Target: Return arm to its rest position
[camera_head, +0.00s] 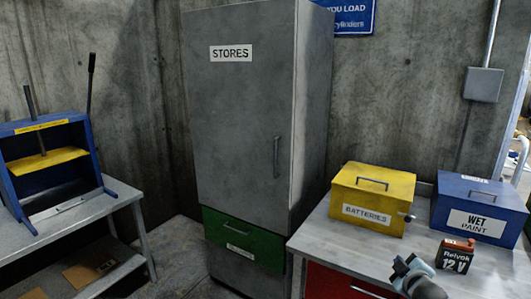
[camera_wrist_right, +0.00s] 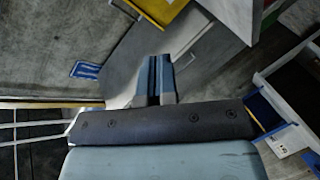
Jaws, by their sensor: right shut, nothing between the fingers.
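My right gripper (camera_head: 408,265) is at the bottom right in the head view, over the front part of the right-hand bench. It is left of the dark battery marked Relvok 12 V (camera_head: 456,256) and apart from it. In the right wrist view its two blue-grey fingers (camera_wrist_right: 154,80) are together with nothing between them. My left arm and gripper are not in view.
The bench (camera_head: 340,238) holds a yellow BATTERIES box (camera_head: 372,190) and a blue WET PAINT box (camera_head: 480,195), both closed. A grey STORES cabinet (camera_head: 245,130) with a green drawer (camera_head: 243,238) stands left of it. A blue press (camera_head: 48,165) stands on the left table.

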